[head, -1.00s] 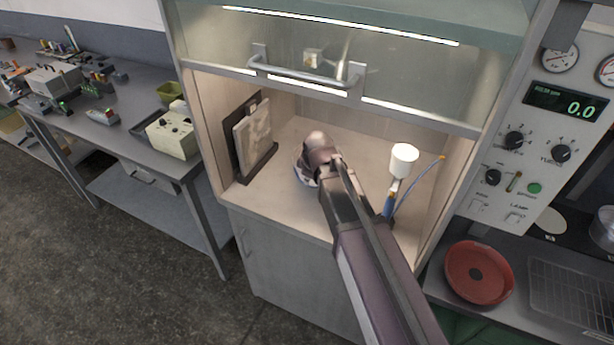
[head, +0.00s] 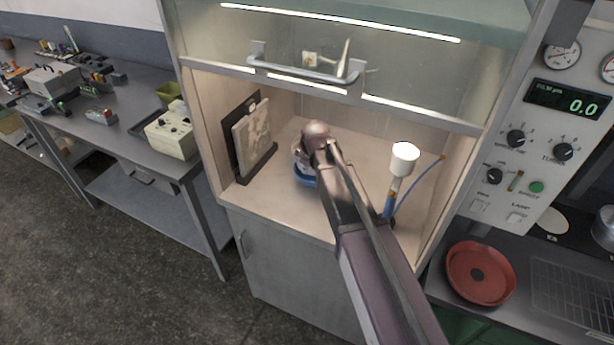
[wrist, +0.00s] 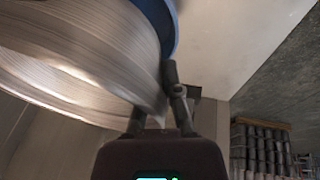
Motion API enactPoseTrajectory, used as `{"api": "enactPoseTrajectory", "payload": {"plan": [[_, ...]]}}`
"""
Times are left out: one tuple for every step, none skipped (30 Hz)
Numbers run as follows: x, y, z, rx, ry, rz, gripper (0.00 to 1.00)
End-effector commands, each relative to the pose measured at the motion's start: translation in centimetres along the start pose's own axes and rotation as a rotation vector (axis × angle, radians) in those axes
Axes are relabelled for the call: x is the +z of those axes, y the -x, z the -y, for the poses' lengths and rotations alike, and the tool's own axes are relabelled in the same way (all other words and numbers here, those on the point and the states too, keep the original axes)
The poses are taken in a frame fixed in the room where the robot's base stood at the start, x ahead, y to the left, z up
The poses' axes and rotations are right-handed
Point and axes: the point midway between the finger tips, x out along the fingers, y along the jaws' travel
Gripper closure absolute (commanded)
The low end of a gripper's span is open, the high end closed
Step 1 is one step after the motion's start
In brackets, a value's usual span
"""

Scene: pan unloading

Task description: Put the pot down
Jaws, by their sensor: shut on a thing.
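The pot shows as a small blue rounded piece (head: 304,181) inside the fume hood in the head view, mostly hidden by my arm. In the wrist view the pot (wrist: 75,60) fills the upper left, with a shiny ribbed metal surface and a blue band, and looks tilted. My gripper (wrist: 158,100) is shut on the pot at its edge, with one dark finger in front of the metal. In the head view my gripper's fingers are hidden behind the wrist. I cannot tell whether the pot touches the hood floor.
The hood floor (head: 275,187) is clear in front of the pot. A dark stand with a pale panel (head: 253,140) is to the left, and a white-topped blue device (head: 404,160) with a cable to the right. The raised sash handle (head: 305,80) hangs above. A red pan (head: 480,273) lies outside, right.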

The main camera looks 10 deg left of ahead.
Motion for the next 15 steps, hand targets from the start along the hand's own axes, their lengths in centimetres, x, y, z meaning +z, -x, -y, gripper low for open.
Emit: {"api": "enactPoseTrajectory", "payload": {"plan": [[0.3, -0.9, 0.3, 0.000, 0.000, 0.000, 1.00], [0.4, -1.1, 0.4, 0.000, 0.000, 0.000, 1.00], [0.5, -1.5, 0.5, 0.000, 0.000, 0.000, 1.00], [0.5, -1.7, 0.5, 0.000, 0.000, 0.000, 1.00], [0.6, -2.0, 0.6, 0.000, 0.000, 0.000, 1.00], [0.6, -2.2, 0.7, 0.000, 0.000, 0.000, 1.00], [0.7, -2.4, 0.7, 0.000, 0.000, 0.000, 1.00], [0.7, -2.6, 0.7, 0.000, 0.001, 0.000, 1.00], [0.8, -2.7, 0.8, 0.000, 0.001, 0.000, 1.00], [0.8, -2.8, 0.8, 0.000, 0.001, 0.000, 1.00], [0.8, -2.9, 0.8, 0.000, 0.001, 0.000, 1.00], [0.8, -2.9, 0.8, 0.000, 0.001, 0.000, 1.00], [0.8, -2.9, 0.8, 0.000, 0.001, 0.000, 1.00], [0.8, -2.9, 0.8, 0.000, 0.001, 0.000, 1.00], [0.8, -2.9, 0.8, 0.000, 0.001, 0.000, 1.00]]}}
